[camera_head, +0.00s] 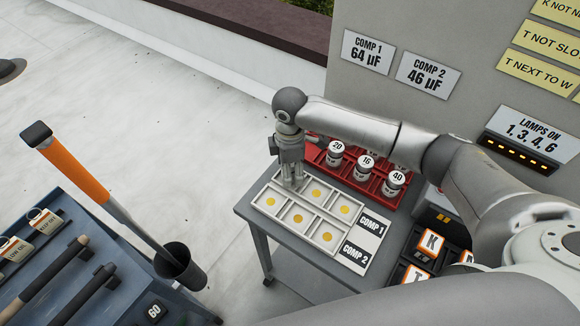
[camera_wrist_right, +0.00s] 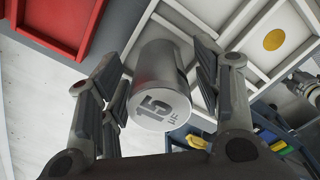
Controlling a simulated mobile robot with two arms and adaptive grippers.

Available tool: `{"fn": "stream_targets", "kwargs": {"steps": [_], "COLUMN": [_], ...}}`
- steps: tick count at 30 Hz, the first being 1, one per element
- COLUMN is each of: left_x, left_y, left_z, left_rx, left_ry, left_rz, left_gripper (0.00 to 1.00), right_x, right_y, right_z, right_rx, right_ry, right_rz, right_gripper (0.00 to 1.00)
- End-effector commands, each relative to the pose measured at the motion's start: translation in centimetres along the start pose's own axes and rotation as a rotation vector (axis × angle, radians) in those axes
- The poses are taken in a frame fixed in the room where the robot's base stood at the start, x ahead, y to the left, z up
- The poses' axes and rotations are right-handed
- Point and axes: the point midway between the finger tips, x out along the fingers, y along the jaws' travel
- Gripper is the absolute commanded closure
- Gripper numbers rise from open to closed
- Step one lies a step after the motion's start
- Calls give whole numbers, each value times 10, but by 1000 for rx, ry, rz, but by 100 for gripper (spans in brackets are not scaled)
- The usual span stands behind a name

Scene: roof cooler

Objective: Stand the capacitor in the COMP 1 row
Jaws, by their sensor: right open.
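A silver capacitor marked 15 µF (camera_wrist_right: 162,80) is between the fingers of my right gripper (camera_wrist_right: 160,95) in the right wrist view. The fingers are open, with a gap visible beside the can. In the head view my right gripper (camera_head: 291,178) points down over the far-left cell of the COMP 1 row. The fingers hide most of that cell and the capacitor. The pale tray (camera_head: 306,231) has two rows of cells with yellow dots, beside the COMP 1 label (camera_head: 372,223) and COMP 2 label (camera_head: 356,254). The other visible cells are empty. My left gripper is out of view.
A red tray (camera_head: 377,197) behind holds several capacitors, including ones marked 20 (camera_head: 335,152), 16 (camera_head: 364,167) and 40 (camera_head: 394,183). Wall signs read COMP 1 64 µF (camera_head: 368,53) and COMP 2 46 µF (camera_head: 428,76). A blue tool cart (camera_head: 75,250) stands left.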

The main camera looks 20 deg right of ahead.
Motion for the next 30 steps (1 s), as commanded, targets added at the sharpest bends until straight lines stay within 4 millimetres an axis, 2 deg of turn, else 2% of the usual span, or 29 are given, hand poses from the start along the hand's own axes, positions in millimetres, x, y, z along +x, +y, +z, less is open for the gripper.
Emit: {"fn": "stream_targets", "kwargs": {"steps": [4,7,15,21,30], "left_x": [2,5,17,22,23], "left_y": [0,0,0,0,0], "left_z": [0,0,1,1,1], "left_rx": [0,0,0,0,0], "left_ry": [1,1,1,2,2], "left_rz": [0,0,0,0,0], "left_gripper": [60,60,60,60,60], "right_x": [-6,-20,-78,-111,-124], "right_y": [0,1,1,1,0], "right_z": [0,0,0,0,0], "right_rx": [0,0,-1,1,0], "right_ry": [1,1,2,2,1], "right_rz": [1,4,5,3,-1], "right_gripper": [41,41,41,41,41]}}
